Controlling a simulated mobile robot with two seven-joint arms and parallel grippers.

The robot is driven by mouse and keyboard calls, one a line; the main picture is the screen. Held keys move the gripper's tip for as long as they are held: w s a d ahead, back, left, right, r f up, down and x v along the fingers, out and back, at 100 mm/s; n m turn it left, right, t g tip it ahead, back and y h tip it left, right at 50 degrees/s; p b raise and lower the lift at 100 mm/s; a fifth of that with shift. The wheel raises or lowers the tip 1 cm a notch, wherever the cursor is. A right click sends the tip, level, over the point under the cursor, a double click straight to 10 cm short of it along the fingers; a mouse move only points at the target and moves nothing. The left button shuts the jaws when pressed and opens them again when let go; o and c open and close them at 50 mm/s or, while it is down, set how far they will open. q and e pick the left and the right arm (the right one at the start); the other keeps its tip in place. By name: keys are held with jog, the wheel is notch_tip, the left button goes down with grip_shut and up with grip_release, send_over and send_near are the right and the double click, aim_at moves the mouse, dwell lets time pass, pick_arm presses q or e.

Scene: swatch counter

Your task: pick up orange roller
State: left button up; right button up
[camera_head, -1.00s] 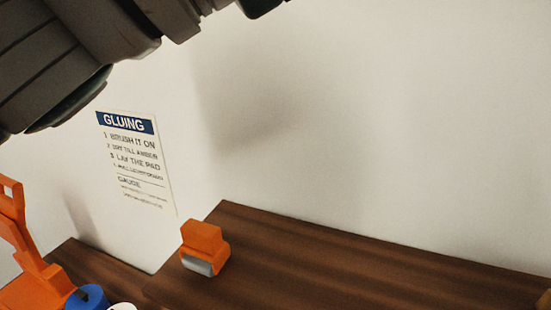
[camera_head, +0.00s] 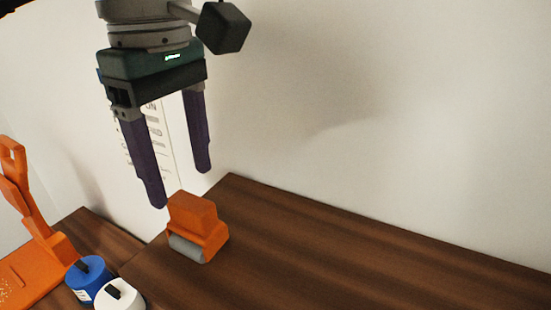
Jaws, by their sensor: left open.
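The orange roller (camera_head: 198,222) stands on the dark wooden counter near its back left corner. It has a blocky orange body and a grey cylinder low at its front. My left gripper (camera_head: 182,188) hangs from above with two purple fingers pointing down. The fingers are apart with nothing between them. Their tips appear just above and behind the roller in the picture; how far apart they are in depth I cannot tell. My right gripper is not in view.
A blue pot (camera_head: 88,280) and a white pot (camera_head: 119,294) stand at the lower left. An orange tool with an upright lever (camera_head: 30,215) is left of them. A white wall (camera_head: 400,130) rises behind the counter (camera_head: 330,255), whose right part is clear. A sign is partly hidden behind my fingers.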

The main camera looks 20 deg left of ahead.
aim_at(189, 201)
pick_arm(q)
jog(key=f+p, duration=0.4)
jog(key=shift+w+a+f, duration=0.1)
jog(key=shift+w+f, duration=0.1)
jog(key=shift+f, duration=0.7)
grip_shut()
jog(key=shift+r, duration=0.1)
